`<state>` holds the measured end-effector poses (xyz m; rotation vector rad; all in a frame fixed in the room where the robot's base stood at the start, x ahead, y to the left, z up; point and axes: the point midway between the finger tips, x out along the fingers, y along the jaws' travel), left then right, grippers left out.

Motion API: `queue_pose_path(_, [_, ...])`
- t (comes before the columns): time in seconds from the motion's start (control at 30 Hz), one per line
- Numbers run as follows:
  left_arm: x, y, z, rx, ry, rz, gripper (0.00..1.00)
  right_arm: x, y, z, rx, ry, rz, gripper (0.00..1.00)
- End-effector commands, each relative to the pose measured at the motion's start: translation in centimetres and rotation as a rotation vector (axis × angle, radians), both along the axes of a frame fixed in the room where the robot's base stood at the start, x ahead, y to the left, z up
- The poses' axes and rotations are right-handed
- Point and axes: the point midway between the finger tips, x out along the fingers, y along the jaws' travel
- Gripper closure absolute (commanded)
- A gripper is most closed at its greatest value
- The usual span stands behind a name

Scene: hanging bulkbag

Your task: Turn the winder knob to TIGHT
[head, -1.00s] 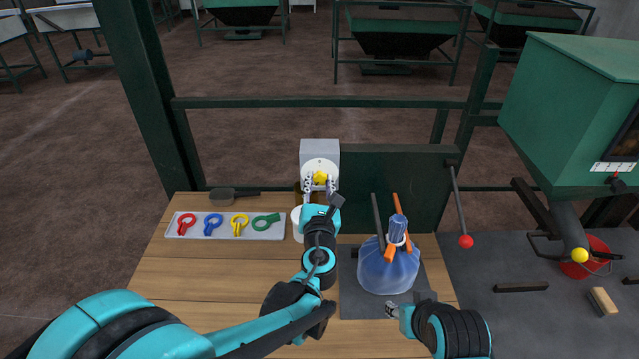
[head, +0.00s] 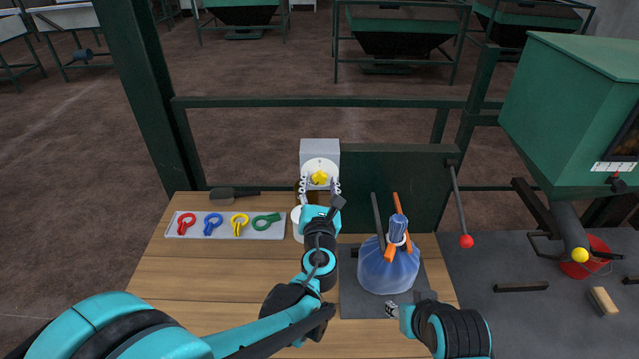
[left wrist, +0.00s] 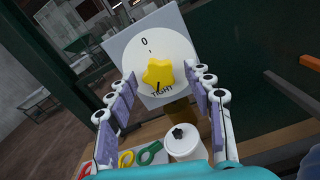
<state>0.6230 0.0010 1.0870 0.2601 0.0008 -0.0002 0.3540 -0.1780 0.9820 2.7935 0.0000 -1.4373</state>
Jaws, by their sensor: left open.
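The yellow winder knob (head: 319,177) sits on a white round dial (head: 311,165) on a grey box at the back of the bench. In the left wrist view the star-shaped knob (left wrist: 157,74) has a dark mark on its lower edge, pointing at the word TIGHT; the 0 is at the dial's top. My left gripper (head: 320,186) is open, its fingers apart on either side of the knob, with visible gaps and nothing held. It also shows in the left wrist view (left wrist: 162,90). My right gripper (head: 391,310) is low beside the blue bag; its jaws are too small to read.
A white jar (left wrist: 183,142) stands just below the dial. A tray (head: 273,234) of coloured clips lies to the left. A blue tied bag (head: 388,270) with orange bars above it stands to the right. A red-ended lever (head: 458,200) hangs further right.

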Motion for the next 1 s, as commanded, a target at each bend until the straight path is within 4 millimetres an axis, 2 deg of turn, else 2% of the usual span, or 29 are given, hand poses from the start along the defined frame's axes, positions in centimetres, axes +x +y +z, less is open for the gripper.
queue_pose_path(0.5, [-9.9, -0.1, 0.0, 0.0, 0.0, -0.003, 0.48, 0.0, 0.0, 0.0, 0.0, 0.0, 0.0, 0.6])
queue_pose_path(0.7, [-11.5, 0.0, 0.0, 0.0, 0.0, -0.001, 0.48, 0.0, 0.0, 0.0, 0.0, 0.0, 0.0, 0.6])
queue_pose_path(1.0, [-11.7, 0.0, 0.0, 0.0, 0.0, 0.0, 0.48, 0.0, 0.0, 0.0, 0.0, 0.0, 0.0, 0.6])
